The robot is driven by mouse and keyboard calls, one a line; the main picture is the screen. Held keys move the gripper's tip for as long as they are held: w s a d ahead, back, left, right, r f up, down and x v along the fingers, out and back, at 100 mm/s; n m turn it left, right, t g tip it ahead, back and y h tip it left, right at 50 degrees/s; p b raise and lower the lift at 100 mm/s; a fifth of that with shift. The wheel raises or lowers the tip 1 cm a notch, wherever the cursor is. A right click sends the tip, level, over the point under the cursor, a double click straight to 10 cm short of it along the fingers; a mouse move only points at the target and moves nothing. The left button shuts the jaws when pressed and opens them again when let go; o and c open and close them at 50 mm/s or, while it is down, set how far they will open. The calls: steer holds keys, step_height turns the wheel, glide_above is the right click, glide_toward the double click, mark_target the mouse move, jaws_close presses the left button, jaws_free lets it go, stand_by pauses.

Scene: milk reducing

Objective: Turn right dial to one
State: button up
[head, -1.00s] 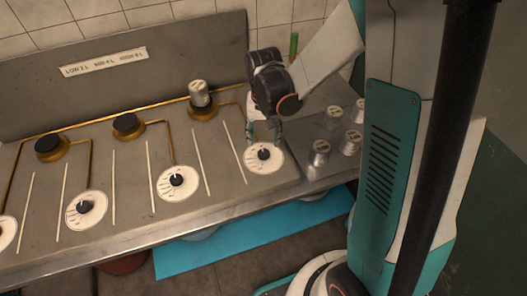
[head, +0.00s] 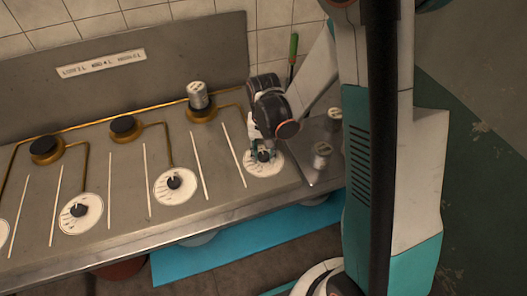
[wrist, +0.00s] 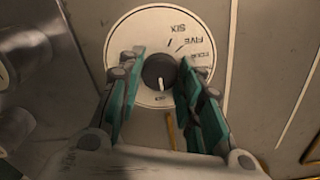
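The right dial is a white disc (head: 268,168) with a black knob. In the wrist view the disc (wrist: 152,18) shows SIX, FIVE and part of another word upside down, and the white mark on the knob (wrist: 158,70) points down, towards a small label I cannot read. My gripper (head: 262,155) is at this dial. In the wrist view my gripper (wrist: 158,88) is open with its green fingers on either side of the knob. The right finger is very close to the knob; contact is unclear. A gap shows at the left finger.
Other dials (head: 175,186) (head: 80,213) lie to the left, with raised strips between. Black burners (head: 123,128) and a can (head: 198,95) on a burner stand behind. A can (head: 321,155) stands close on the right.

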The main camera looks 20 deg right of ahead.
mark_target(264, 155)
steer(key=shift+c, duration=0.5)
steer(key=shift+n+b, duration=0.35)
steer(key=shift+n, duration=0.45)
steer(key=shift+n+b, duration=0.35)
steer(key=shift+n, duration=1.35)
steer(key=o, duration=1.1)
steer(key=shift+r, duration=0.1)
step_height(264, 155, up, 12)
steer(key=shift+f, duration=0.1)
